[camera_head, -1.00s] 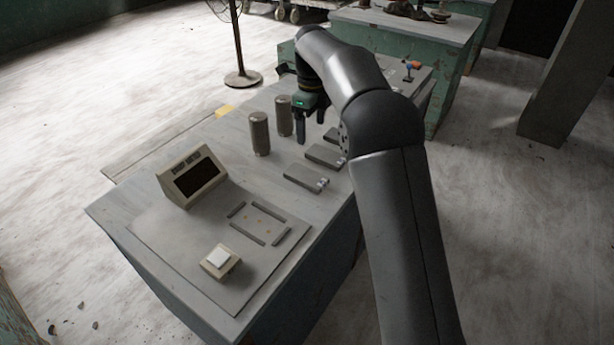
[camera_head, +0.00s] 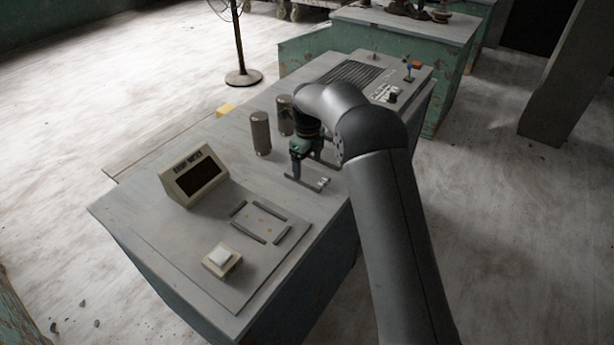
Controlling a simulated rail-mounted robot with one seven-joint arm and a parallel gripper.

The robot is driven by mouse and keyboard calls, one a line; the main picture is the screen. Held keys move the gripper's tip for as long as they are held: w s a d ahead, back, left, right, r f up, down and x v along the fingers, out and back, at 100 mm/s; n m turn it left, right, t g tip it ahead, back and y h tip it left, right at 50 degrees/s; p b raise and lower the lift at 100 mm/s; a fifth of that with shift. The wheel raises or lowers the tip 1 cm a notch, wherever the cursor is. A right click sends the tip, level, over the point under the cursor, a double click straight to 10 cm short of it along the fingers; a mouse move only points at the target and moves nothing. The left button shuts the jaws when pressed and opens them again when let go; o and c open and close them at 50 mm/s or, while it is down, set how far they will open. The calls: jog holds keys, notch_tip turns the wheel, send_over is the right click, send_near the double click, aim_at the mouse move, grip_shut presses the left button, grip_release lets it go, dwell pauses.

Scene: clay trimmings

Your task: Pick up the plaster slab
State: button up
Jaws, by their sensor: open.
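Flat grey slabs with small pale tags at one end lie in a row on the bench; which one is the plaster slab I cannot tell. The nearest slab (camera_head: 312,184) is partly hidden by my gripper (camera_head: 302,172). My gripper is open and points down over this slab, with a finger close to its top. Whether it touches the slab I cannot tell. The slabs farther back are mostly hidden behind my gripper and arm.
Two dark cylinders (camera_head: 260,133) stand left of my gripper. A beige display box (camera_head: 194,177), a frame of short bars (camera_head: 249,233) and a box with a white top (camera_head: 221,258) are nearer. A dark vent grille (camera_head: 352,73) is at the bench's far end.

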aim_at(307, 174)
notch_tip(307, 174, down, 4)
jog(key=shift+w+a+p, duration=0.1)
jog(key=shift+w+p, duration=0.05)
jog(key=shift+p, duration=0.15)
jog(key=c, duration=1.2)
jog(key=shift+r, duration=0.2)
